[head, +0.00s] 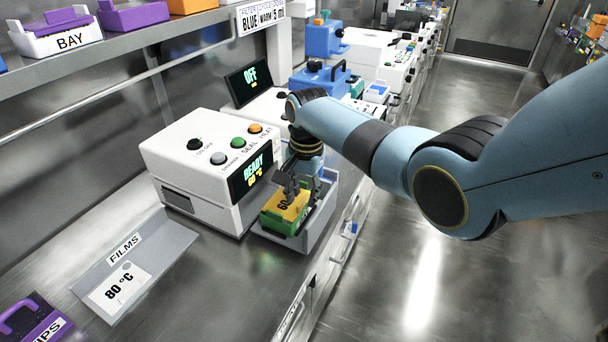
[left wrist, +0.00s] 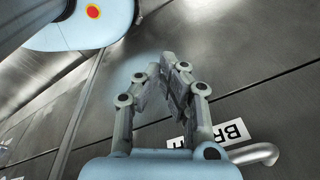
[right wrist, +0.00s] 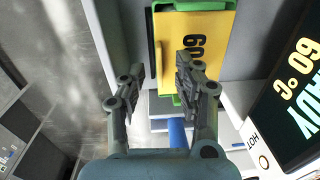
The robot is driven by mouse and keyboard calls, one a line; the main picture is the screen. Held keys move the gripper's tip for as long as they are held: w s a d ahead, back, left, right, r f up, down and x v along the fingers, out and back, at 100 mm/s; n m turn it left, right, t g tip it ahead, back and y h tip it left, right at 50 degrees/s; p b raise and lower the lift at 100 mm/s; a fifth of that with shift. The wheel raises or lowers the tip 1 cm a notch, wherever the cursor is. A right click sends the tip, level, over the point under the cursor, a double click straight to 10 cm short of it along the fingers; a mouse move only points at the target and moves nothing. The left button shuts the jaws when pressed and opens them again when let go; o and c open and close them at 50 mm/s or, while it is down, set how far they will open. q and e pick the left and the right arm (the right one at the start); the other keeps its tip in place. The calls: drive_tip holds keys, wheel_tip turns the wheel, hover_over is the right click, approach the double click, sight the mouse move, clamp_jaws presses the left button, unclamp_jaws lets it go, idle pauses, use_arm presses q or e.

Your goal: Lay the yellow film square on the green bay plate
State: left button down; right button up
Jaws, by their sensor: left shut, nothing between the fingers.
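The yellow film square (head: 293,206), marked 60, lies over the green bay plate (head: 270,223) in the grey open drawer of the white machine. In the right wrist view the film (right wrist: 212,62) covers most of the plate, whose green edge (right wrist: 188,6) shows along the top. My right gripper (head: 287,186) points down just over the film. In the right wrist view its fingers (right wrist: 160,75) are apart, with nothing gripped between them; whether the tips touch the film I cannot tell. My left gripper (left wrist: 168,68) is shut and empty, away from the film.
The white machine (head: 190,160) reads READY 60 °C beside the drawer (head: 322,215). A grey FILMS tray (head: 165,240) holds a white 80 °C film (head: 120,288). A purple holder (head: 35,318) stands at the lower left. Other devices line the bench behind; the aisle floor is clear.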

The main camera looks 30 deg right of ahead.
wheel_tip(320, 180, up, 11)
drive_tip(key=shift+s+d, duration=0.15)
drive_tip(key=shift+s, duration=0.15)
drive_tip(key=shift+f, duration=0.15)
